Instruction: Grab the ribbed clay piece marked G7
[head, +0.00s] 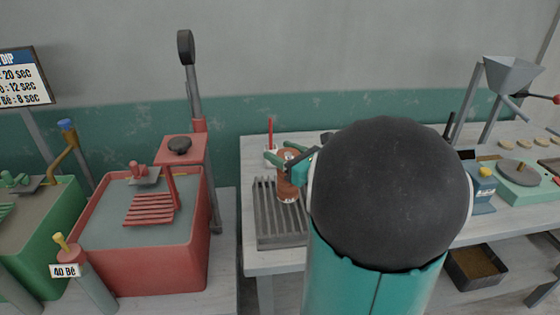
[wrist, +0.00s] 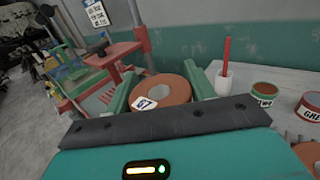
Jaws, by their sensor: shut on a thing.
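My arm hides much of the bench to the right.
A white cup with a red stick (wrist: 224,82) stands behind the piece. Labelled pots (wrist: 263,94) stand to its right in the wrist view. A red glaze tank (head: 150,245) stands left of the bench. A green-based wheel (head: 522,175) is at the right.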

